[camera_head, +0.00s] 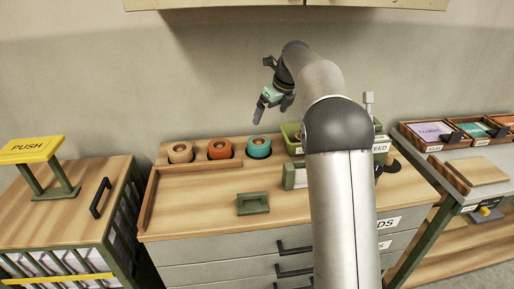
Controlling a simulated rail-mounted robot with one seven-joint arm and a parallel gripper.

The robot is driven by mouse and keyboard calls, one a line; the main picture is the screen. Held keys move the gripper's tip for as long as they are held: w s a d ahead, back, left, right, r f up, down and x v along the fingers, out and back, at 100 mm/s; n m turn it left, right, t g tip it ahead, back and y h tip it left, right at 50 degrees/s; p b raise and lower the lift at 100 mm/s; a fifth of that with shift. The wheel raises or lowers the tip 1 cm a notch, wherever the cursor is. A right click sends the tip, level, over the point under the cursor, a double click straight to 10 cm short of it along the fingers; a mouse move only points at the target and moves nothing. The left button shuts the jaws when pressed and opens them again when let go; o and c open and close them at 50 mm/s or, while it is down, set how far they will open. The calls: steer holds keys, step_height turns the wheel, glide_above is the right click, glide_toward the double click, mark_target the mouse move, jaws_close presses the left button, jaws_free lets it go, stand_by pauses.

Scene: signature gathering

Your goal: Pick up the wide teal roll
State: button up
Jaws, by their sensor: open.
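A teal roll (259,146) sits in a round recess at the back of the wooden cabinet top (215,205). It is the right one of three rolls in a row. My gripper (271,107) is open and empty. It hangs in the air above the teal roll, a little up and to the right of it in the picture, apart from it. My arm comes from the lower right and bends over towards the back wall. How far the fingers are above the roll is hard to tell.
An orange roll (220,149) and a tan roll (180,152) stand left of it. A green bin (291,132) stands close on the right, partly behind my arm. A green holder (252,204) is on the front top. A yellow PUSH plate (32,149) is far left. An overhead cabinet edge (290,4) is above.

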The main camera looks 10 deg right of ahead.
mark_target(259, 143)
steer(key=x, duration=1.6)
steer(key=shift+s+d+f, duration=0.1)
steer(key=shift+s+d, duration=0.05)
steer(key=c, duration=1.1)
